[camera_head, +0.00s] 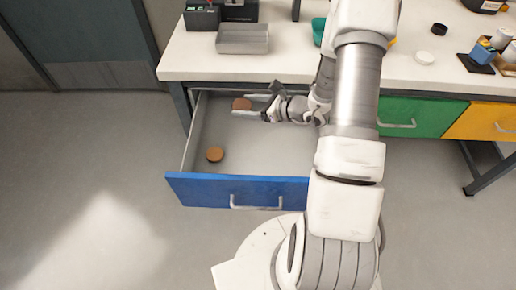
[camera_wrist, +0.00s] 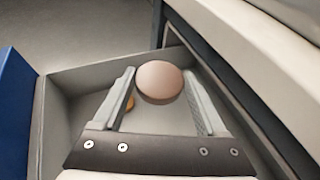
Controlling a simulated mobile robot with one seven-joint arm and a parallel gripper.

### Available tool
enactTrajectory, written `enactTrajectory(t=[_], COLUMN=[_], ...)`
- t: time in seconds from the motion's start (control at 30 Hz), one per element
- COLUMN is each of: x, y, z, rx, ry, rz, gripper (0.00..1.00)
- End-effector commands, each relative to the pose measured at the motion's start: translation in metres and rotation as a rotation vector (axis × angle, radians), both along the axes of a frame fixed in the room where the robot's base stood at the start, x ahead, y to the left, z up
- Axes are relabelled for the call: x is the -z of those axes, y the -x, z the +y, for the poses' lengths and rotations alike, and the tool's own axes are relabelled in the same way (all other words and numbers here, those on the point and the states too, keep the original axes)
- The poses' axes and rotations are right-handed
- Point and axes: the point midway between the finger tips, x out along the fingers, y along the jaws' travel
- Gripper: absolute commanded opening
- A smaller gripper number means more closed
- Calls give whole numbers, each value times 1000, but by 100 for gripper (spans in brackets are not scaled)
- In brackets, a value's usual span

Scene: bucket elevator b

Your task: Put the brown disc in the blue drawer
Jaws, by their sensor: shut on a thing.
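The blue drawer (camera_head: 205,189) is pulled open below the white worktop, with its grey inside showing. My gripper (camera_head: 246,105) reaches in from the right at the back of the drawer, shut on a brown disc (camera_head: 241,103). In the wrist view this disc (camera_wrist: 159,84) sits between the fingertips, over the drawer's inside. A second brown disc (camera_head: 215,154) lies on the drawer floor nearer the front. In the wrist view it shows small, partly hidden behind the left finger (camera_wrist: 130,104). My arm hides the drawer's right part.
The worktop (camera_head: 290,65) edge runs just behind the gripper. A metal box (camera_head: 242,38) stands on it near the left. A green drawer (camera_head: 410,115) and a yellow drawer (camera_head: 484,121) are shut at the right. The floor at the left is clear.

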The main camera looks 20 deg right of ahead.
Motion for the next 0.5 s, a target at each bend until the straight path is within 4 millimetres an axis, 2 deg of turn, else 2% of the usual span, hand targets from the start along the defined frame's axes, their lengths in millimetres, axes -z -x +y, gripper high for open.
enactTrajectory(t=[0.03,0.2,0.4,0.5], x=[23,57,88,97], y=[-4,-17,-27,-30], z=[-8,-31,-54,-62], rx=[37,151,264,302], ry=[0,-1,-7,-9], rz=[-3,-1,6,11], gripper=[16,16,16,16])
